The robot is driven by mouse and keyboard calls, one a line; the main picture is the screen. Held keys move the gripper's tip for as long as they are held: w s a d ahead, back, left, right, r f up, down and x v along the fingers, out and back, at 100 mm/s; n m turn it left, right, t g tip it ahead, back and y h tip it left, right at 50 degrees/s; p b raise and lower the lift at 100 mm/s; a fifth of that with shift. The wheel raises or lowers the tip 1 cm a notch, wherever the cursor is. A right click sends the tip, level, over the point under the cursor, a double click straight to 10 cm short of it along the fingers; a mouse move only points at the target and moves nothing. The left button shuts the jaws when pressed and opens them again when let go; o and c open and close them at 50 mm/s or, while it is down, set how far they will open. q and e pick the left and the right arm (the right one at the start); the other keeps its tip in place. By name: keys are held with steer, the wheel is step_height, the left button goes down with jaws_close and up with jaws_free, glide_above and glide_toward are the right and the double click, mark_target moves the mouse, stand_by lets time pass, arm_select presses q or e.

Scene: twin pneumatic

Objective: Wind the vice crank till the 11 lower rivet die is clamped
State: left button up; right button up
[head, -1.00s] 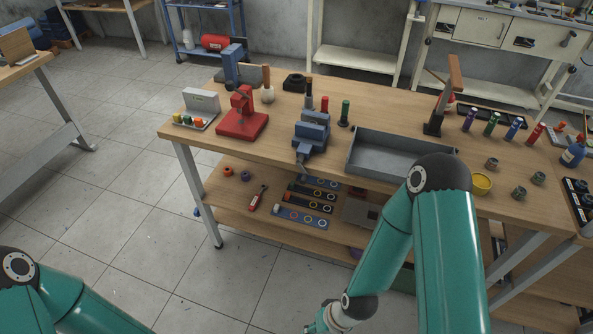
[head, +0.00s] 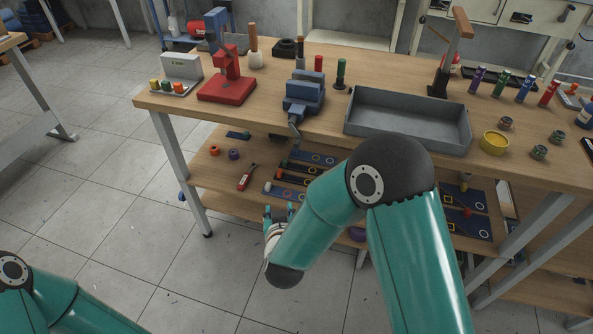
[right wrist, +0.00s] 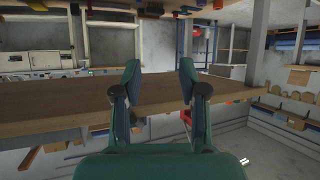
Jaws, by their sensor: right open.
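The blue vice (head: 304,100) stands on the front edge of the wooden workbench (head: 255,115). Its crank (head: 295,130) hangs at the vice's front, over the bench edge, and is small in view. A dark upright piece (head: 300,56) shows at the back of the vice; I cannot tell whether it is the die or whether the jaws touch it. My right gripper (head: 279,210) is open and empty, below and in front of the crank, apart from it. In the right wrist view its open fingers (right wrist: 159,72) point toward the bench edge. My left gripper is out of view.
A red press (head: 228,88) and a grey box with coloured knobs (head: 180,70) stand left of the vice. A grey tray (head: 405,125) lies to its right. Red and green cylinders stand behind it. The lower shelf (head: 215,170) holds strips and small parts below the crank.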

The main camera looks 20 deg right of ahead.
step_height(320, 180, up, 5)
steer(key=a+m+t+h+b, duration=0.1)
steer(key=t+h+b, duration=0.2)
steer(key=h+b, duration=0.1)
steer(key=m+h+b, duration=0.2)
steer(key=h+b, duration=0.1)
steer(key=h, duration=0.1)
glide_toward(296, 148)
arm_select(q)
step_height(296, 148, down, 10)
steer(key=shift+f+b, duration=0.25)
steer(key=shift+b, duration=0.1)
arm_select(e)
steer(key=x, duration=1)
steer(key=shift+w, duration=0.2)
jaws_close()
